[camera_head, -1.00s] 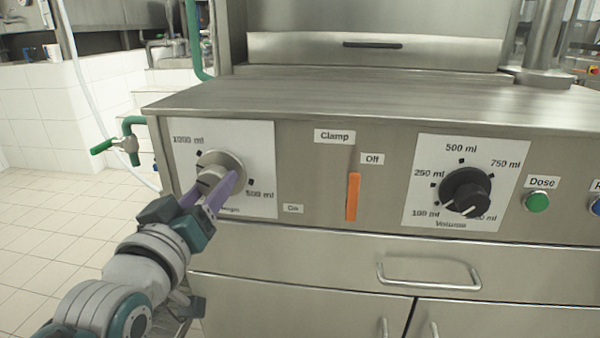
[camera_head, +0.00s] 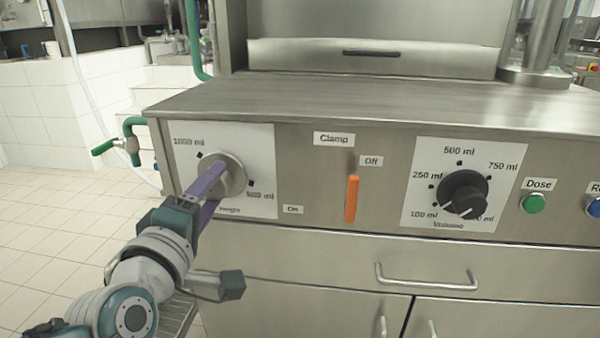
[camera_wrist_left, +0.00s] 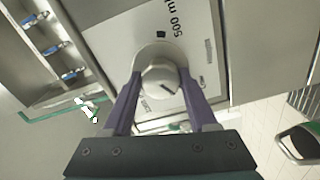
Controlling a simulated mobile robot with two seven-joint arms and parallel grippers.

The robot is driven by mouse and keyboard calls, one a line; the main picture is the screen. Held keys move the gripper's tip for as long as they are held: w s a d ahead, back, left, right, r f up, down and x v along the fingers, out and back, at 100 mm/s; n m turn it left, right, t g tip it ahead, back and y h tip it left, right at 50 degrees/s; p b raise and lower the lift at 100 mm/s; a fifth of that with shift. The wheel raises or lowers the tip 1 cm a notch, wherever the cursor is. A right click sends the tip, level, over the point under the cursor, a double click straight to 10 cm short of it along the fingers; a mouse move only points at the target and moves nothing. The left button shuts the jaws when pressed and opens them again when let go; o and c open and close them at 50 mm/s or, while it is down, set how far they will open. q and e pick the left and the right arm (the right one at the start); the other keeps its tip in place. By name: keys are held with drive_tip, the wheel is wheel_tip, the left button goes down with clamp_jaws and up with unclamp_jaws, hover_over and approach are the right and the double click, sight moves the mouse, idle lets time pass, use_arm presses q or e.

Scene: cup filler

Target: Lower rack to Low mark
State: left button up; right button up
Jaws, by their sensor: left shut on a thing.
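The silver height knob (camera_head: 233,174) sits on a white plate (camera_head: 262,142) at the left of the steel front panel. Its plate carries a 1000 ml mark at upper left and a 500 ml mark at lower right, partly hard to read. My left gripper (camera_head: 213,181) has its purple fingers shut on the knob and covers much of it. In the left wrist view the fingers (camera_wrist_left: 161,92) lie on both sides of the knob (camera_wrist_left: 160,70), and a dark pointer line shows on its face. The rack is not recognizable in these views. My right gripper is not in view.
Further right are a black volume knob (camera_head: 464,193) and a green Dose button (camera_head: 533,203). A drawer handle (camera_head: 427,276) sticks out below. A green-handled tap (camera_head: 120,145) stands at left.

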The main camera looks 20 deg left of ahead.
use_arm(q)
drive_tip(key=shift+n, duration=1.6)
drive_tip(key=o, duration=1.4)
drive_tip(key=shift+c, duration=0.2)
drive_tip(key=shift+s, duration=0.1)
drive_tip(key=shift+s+d, duration=0.1)
drive_tip(key=shift+s, duration=0.25)
drive_tip(key=p+v, duration=0.1)
drive_tip(key=v, duration=0.8)
